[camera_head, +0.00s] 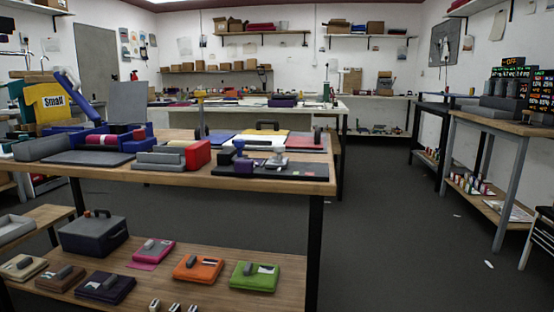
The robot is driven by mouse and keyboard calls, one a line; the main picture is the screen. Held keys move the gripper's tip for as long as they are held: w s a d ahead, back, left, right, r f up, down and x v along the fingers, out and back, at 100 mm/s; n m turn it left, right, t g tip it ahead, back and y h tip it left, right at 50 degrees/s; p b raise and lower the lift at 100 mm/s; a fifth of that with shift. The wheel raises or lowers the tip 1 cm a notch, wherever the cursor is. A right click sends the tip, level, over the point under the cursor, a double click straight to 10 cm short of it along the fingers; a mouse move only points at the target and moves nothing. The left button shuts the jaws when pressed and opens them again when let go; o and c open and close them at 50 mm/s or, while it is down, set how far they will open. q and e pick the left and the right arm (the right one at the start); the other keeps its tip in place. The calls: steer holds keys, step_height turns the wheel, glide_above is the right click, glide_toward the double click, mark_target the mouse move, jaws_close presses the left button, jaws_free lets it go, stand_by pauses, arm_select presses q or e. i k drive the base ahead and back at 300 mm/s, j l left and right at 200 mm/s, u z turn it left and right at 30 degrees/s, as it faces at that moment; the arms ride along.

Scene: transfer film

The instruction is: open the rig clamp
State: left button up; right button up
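Neither of my grippers is in view. At the table's left end is a blue fixture (130,137) with a red roll, a dark pad and a raised blue lever (75,92).
The wooden table (230,181) has a lower shelf (200,289) with several coloured folded cloths and a grey case (94,236). A side bench (500,124) with dark machines stands at right. The grey floor (400,230) between them is largely clear.

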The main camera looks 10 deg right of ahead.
mark_target(239, 143)
steer(key=i+l+u, duration=0.1)
steer(key=u, duration=0.75)
steer(key=l+u, duration=0.35)
steer(key=l, duration=0.2)
steer(key=l+u, duration=0.35)
steer(key=l, duration=0.2)
steer(key=l+u, duration=0.1)
steer(key=l, duration=0.3)
steer(key=k+l+u, duration=0.1)
steer(key=l, duration=0.25)
steer(key=k+l+u, duration=0.1)
steer(key=l, duration=0.25)
